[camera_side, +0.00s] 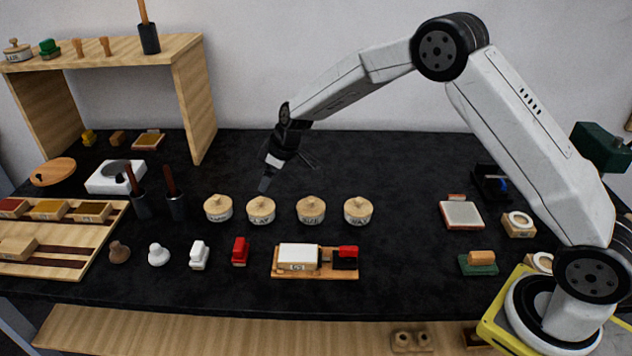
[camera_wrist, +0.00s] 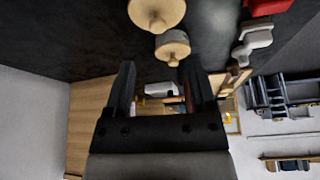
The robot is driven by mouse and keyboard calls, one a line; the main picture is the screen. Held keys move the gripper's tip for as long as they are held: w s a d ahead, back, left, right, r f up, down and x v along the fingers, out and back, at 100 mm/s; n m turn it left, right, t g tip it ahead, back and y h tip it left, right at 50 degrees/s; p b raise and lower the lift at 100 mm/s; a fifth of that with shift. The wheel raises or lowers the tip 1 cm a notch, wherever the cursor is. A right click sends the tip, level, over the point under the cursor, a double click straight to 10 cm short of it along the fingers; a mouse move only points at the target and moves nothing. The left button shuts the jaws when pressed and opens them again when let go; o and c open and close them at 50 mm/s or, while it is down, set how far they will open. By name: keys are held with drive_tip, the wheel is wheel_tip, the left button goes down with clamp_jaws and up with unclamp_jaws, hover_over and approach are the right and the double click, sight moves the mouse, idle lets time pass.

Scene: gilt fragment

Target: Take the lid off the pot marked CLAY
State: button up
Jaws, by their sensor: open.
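Several small white pots with round wooden knobbed lids stand in a row in the side view. The second from the left (camera_side: 261,211) has a label that seems to read CLAY, though the letters are small. Its lid (camera_side: 260,203) is on. My gripper (camera_side: 264,186) is above and slightly behind this pot, apart from it, pointing down. In the wrist view my gripper (camera_wrist: 158,80) is open with nothing between its fingers. Two lidded pots show there, a nearer one (camera_wrist: 157,12) and a smaller one (camera_wrist: 172,48); their labels cannot be read.
The other lidded pots (camera_side: 218,208) (camera_side: 310,210) (camera_side: 357,211) stand close on either side. A wooden block holder (camera_side: 315,274) and stamps (camera_side: 240,251) lie in front. Dark cups with tools (camera_side: 176,205) stand left.

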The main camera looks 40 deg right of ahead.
sight(260, 198)
drive_tip(key=shift+x, duration=1.2)
drive_tip(key=shift+x, duration=2.6)
drive_tip(key=shift+s+d, duration=0.1)
drive_tip(key=shift+d, duration=0.05)
clamp_jaws()
